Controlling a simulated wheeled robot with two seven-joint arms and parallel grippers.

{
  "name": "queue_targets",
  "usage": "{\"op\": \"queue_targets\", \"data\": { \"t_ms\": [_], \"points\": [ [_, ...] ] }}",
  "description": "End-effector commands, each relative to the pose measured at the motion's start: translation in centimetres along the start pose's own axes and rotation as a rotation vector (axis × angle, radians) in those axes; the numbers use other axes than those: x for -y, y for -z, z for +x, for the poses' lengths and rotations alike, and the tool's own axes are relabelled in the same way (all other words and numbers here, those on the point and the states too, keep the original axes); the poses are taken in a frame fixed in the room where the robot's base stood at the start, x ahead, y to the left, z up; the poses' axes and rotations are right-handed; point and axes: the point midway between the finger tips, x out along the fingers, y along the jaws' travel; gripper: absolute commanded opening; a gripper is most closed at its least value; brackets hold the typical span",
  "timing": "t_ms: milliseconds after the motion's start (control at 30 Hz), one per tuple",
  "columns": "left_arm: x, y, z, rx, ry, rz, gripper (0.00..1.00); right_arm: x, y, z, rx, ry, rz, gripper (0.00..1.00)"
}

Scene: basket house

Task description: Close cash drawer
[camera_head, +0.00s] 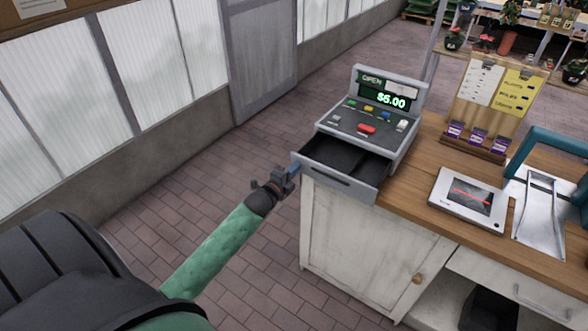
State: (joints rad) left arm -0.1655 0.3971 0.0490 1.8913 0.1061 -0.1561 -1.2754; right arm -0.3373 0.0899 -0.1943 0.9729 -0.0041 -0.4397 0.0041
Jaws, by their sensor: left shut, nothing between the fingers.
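The cash register (368,115) stands on the left end of the wooden counter, with a lit display reading OPEN and $6.00. Its cash drawer (340,178) is pulled out toward me, with dark empty-looking compartments inside. My left gripper (292,172) is shut and empty, close to the drawer's left front corner. I cannot tell whether the fingertips touch the drawer. My left arm's green sleeve reaches in from the lower left. My right gripper is not in view.
The wooden counter (428,195) holds a tablet-like device (468,197), a card board (492,95) with small purple packets, and a metal and teal item (540,215) at right. A white cabinet (365,245) stands below. The brick floor left of it is clear.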

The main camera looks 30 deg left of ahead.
Motion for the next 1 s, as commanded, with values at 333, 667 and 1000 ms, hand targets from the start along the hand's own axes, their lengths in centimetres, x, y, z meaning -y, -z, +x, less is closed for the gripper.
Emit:
{"op": "queue_targets", "data": {
  "t_ms": [333,667,1000],
  "points": [
    [0.0,0.0,1.5,-0.001,0.003,0.002,0.0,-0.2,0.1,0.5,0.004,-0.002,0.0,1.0],
    [-0.1,0.0,6.7,-0.001,0.002,0.001,0.0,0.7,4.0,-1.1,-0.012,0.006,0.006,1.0],
    [0.0,-0.1,11.2,0.0,0.001,0.001,0.0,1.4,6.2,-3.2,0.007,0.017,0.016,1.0]
  ]
}}
